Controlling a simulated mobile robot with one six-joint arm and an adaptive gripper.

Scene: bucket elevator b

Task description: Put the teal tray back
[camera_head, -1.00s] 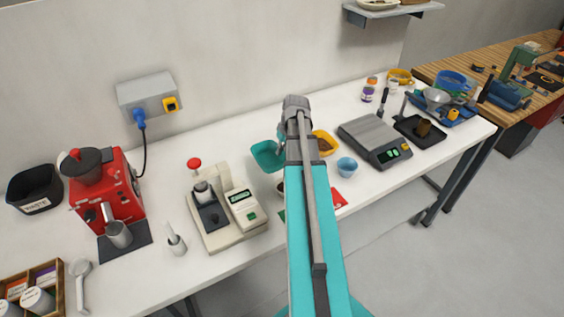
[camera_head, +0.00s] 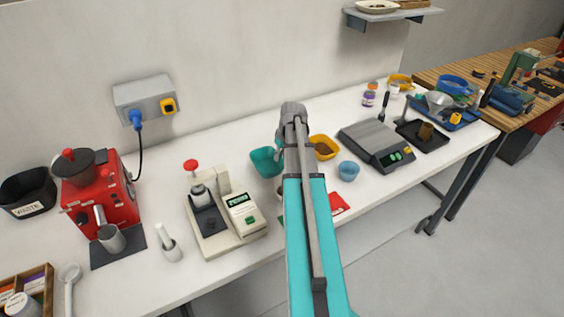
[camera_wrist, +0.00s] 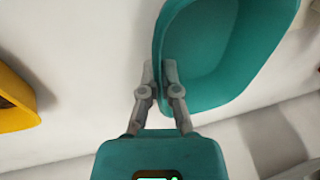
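The teal tray (camera_head: 263,163) is a small scoop-like bin near the back middle of the white counter, partly hidden by my arm in the head view. In the wrist view the teal tray (camera_wrist: 222,45) fills the upper middle and right, its hollow facing the camera. My gripper (camera_wrist: 159,70) is closed over the tray's left wall, one finger outside and one inside. In the head view my gripper (camera_head: 282,150) is mostly hidden behind the wrist. I cannot tell whether the tray touches the counter.
A yellow tray (camera_head: 325,147) sits just right of the teal one, with a blue cup (camera_head: 348,170) and a scale (camera_head: 376,146) beyond. A cream press device (camera_head: 224,215) stands left. A red machine (camera_head: 98,192) and black waste bin (camera_head: 28,193) are farther left. Bare counter lies behind the press.

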